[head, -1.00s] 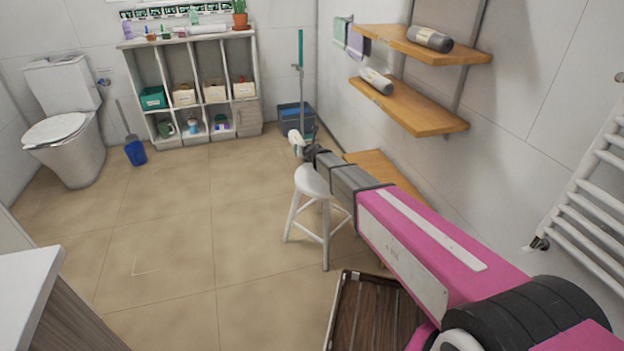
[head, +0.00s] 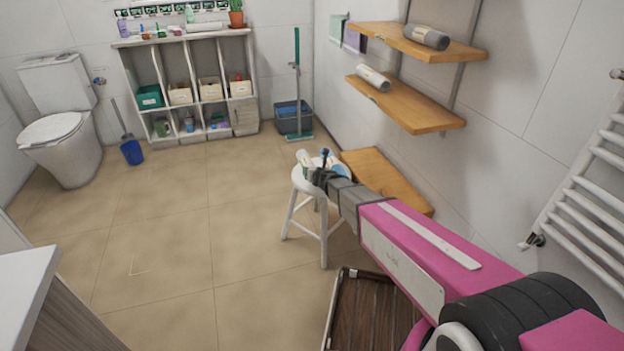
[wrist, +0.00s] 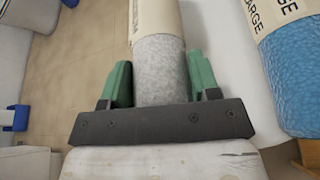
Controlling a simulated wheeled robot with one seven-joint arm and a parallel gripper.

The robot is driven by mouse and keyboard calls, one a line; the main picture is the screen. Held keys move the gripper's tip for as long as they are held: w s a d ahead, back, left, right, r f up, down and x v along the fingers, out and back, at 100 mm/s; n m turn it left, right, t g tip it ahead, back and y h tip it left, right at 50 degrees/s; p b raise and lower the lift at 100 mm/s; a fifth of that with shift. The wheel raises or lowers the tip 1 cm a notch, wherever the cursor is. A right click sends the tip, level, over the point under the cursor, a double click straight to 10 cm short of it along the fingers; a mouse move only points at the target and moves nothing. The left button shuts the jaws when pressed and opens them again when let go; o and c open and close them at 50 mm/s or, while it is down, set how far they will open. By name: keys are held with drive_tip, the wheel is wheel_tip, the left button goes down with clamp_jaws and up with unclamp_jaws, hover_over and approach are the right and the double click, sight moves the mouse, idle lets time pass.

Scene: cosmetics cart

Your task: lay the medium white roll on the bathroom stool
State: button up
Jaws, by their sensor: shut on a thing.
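My gripper (head: 314,173) is over the white bathroom stool (head: 303,184). The held roll's far end (head: 304,157) shows past my gripper in the head view. The stool's white seat (wrist: 222,62) shows right beside the roll; I cannot tell whether the roll touches it. A blue roll (wrist: 294,85) with a cream label reading "LARGE" lies to the right on the seat, apart from the held one.
Wall shelves above hold a grey roll (head: 426,37) and a pale roll (head: 372,78). A slatted wooden tray (head: 372,310) is below my arm. The floor left of the stool is clear.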

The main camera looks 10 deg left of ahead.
drive_tip(key=shift+f, duration=1.8)
drive_tip(key=shift+f, duration=0.1)
drive_tip(key=o, duration=1)
